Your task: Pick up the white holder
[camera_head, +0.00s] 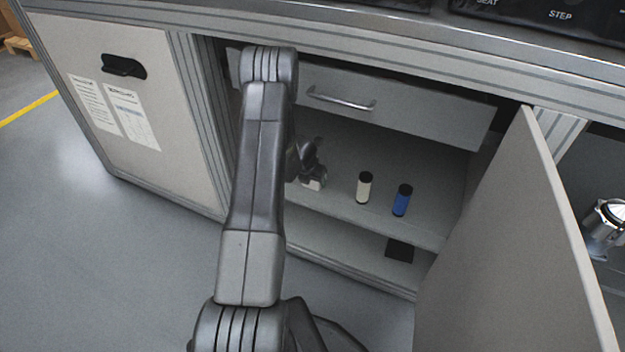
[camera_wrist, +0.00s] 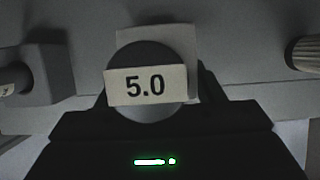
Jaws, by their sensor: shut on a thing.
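The white holder (camera_head: 313,184) is at the left part of the open cabinet shelf, partly hidden by my gripper (camera_head: 309,166). In the wrist view, a round grey part with a pale label reading "5.0" (camera_wrist: 147,86) sits between the dark fingers of my gripper (camera_wrist: 152,92), with a pale square plate behind it. I take this to be the holder. My gripper is shut on it. Whether the holder is touching the shelf or clear of it cannot be told.
A drawer (camera_head: 390,110) is above. An open door (camera_head: 520,250) bounds the right. In the wrist view, a grey block (camera_wrist: 45,75) is at left.

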